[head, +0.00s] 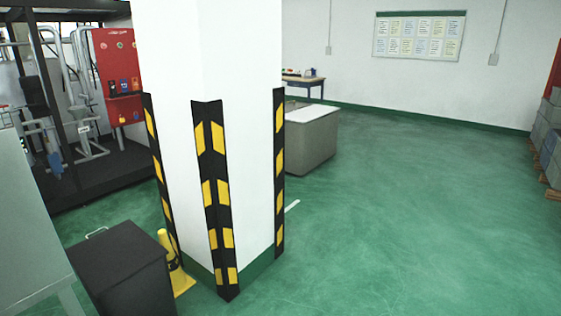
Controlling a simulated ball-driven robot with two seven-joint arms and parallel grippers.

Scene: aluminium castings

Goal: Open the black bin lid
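A black bin (150,289) stands on the green floor at the lower left. Its flat black lid (117,256) lies closed on top, with a light metal handle (96,232) at the far left edge. The lower part of the bin is cut off by the bottom of the picture. Neither of my grippers shows in the head view.
A white pillar (215,60) with black and yellow corner guards stands right of the bin. A grey cabinet or table (30,220) is close on the left. The green floor (400,220) at right is clear.

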